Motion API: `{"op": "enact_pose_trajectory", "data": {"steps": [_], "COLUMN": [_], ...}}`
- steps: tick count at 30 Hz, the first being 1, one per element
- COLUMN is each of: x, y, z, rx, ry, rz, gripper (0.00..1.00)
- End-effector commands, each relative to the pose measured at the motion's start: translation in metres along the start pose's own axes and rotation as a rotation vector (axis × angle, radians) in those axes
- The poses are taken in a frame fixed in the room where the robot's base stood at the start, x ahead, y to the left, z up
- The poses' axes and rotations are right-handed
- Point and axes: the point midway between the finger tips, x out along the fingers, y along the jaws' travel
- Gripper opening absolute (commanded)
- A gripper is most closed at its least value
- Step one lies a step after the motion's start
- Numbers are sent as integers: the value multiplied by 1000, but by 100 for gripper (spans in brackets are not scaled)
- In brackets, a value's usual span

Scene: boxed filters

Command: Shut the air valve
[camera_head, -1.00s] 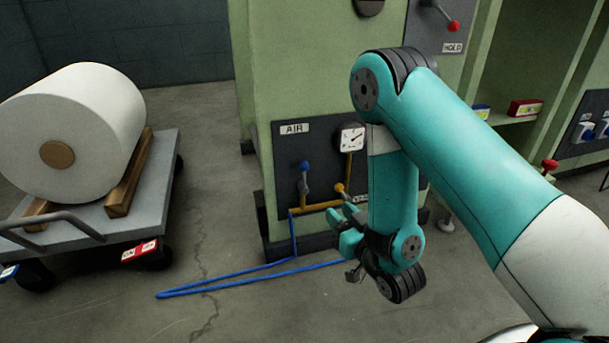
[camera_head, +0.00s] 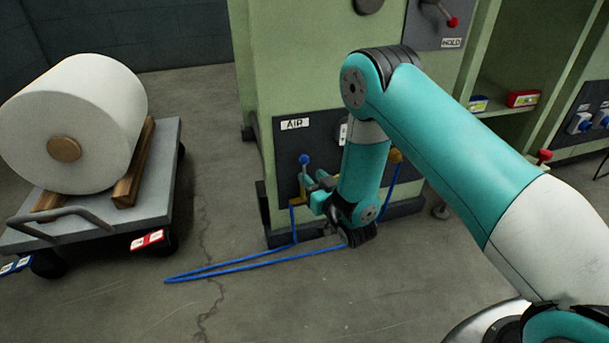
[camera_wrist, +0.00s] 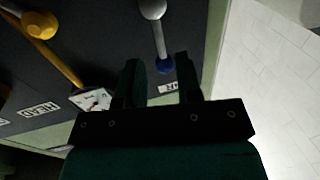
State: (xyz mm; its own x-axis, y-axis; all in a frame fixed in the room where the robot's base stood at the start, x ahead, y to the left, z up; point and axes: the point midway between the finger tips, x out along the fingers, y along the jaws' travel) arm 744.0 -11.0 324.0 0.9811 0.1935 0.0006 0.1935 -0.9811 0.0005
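The AIR panel (camera_head: 283,150) is a dark plate low on the green machine. Its air valve has a grey lever with a blue knob (camera_head: 304,159), upright with the knob at the top. My gripper (camera_head: 308,188) is low in front of the panel, close to this lever. In the wrist view my gripper (camera_wrist: 157,60) is open, and the blue knob (camera_wrist: 163,66) appears between its fingertips. The grey lever (camera_wrist: 158,32) runs away from it; contact cannot be told. The yellow valve knob (camera_wrist: 40,24) and gauge (camera_wrist: 92,99) lie left there. My arm hides part of the panel.
A cart (camera_head: 160,195) with a large white roll (camera_head: 80,115) stands at the left. A blue hose (camera_head: 235,268) lies on the floor below the panel. A HOLD panel (camera_head: 425,30) with a red knob is higher right. The floor between cart and machine is mostly clear.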

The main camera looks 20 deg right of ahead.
Motion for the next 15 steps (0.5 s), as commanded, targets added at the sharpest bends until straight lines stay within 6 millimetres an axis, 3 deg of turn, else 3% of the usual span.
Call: {"op": "enact_pose_trajectory", "data": {"steps": [6, 15], "x": [38, 55], "y": [-2, 0], "z": [0, -1], "rx": [0, 1], "ry": [2, 0], "rz": [-4, 0], "gripper": [32, 32]}}
